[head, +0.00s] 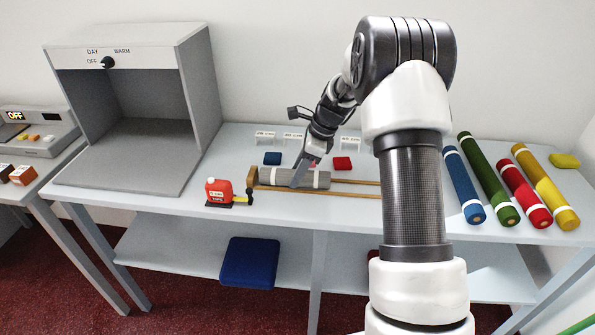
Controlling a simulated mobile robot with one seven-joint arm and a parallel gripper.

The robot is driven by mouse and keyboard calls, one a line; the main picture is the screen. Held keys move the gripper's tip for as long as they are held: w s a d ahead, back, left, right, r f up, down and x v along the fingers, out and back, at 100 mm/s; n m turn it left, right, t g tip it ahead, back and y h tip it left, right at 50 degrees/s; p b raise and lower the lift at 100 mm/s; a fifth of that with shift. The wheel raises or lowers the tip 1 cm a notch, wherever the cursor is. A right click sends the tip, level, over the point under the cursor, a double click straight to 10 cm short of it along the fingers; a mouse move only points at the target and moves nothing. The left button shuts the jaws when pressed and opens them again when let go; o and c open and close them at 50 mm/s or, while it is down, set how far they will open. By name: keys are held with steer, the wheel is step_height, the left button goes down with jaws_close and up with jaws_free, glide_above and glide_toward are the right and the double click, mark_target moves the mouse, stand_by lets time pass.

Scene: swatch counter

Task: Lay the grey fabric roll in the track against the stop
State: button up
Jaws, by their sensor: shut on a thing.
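The grey fabric roll (317,180) lies lengthwise between the wooden rails of the track (350,194) on the counter. The fingertips are small and partly merge with the roll in this view.
A red tape dispenser (219,191) stands left of the stop. Small blue (272,158) and red (342,163) swatches lie behind the track. Blue (463,186), green (488,182), red (523,194) and yellow (545,188) rolls lie at right. A grey viewing booth (203,90) stands at left.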

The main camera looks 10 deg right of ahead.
steer(key=o, duration=1.2)
steer(key=shift+f, duration=0.1)
